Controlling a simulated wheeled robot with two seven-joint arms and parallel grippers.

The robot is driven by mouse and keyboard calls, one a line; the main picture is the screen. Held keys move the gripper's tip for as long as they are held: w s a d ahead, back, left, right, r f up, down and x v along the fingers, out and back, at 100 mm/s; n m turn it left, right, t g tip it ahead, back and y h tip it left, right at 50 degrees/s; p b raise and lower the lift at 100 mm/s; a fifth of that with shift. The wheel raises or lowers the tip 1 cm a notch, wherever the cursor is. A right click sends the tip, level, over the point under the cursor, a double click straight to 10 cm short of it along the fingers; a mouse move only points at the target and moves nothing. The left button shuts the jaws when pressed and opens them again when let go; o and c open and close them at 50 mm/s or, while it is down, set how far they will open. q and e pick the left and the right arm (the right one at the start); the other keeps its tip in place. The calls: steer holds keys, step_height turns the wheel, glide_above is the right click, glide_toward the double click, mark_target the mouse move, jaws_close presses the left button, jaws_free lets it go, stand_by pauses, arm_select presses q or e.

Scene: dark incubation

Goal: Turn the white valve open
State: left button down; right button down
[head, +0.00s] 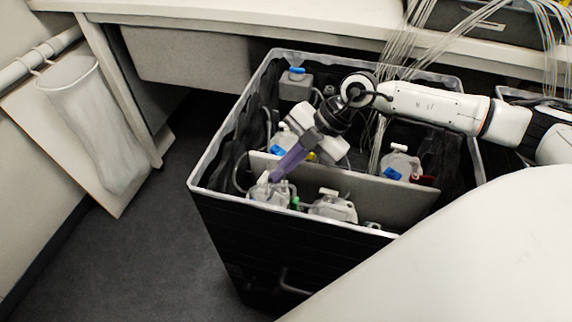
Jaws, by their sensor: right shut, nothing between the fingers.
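My right arm comes in from the right over an open black box. My right gripper (275,179) has purple fingers that are shut, with nothing between them. It points down to the left, and its tips are at the top of a clear bottle (270,190) in the box's near compartment. A small white piece (264,177) on that bottle's top looks like the white valve; the fingertips are right beside it. I cannot tell whether they touch. The finger and bottle top partly hide each other. My left gripper is not in view.
The black box (240,225) has a light rim and an inner divider (385,190). Other bottles (333,207) stand in it, some with blue parts (391,173). Thin tubes (400,45) run up to the bench (200,10). A white bag (85,120) hangs at left. The floor at left is clear.

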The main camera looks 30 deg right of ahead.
steer(key=shift+w, duration=0.1)
steer(key=shift+w+a+r+n+g+p, duration=0.1)
steer(key=shift+w+r+n+g+p, duration=0.1)
steer(key=shift+w+n+p, duration=0.25)
steer(key=shift+w+r+n+g+p, duration=0.1)
steer(key=shift+w+n+g+p, duration=0.15)
steer(key=shift+p, duration=0.25)
steer(key=shift+f, duration=0.15)
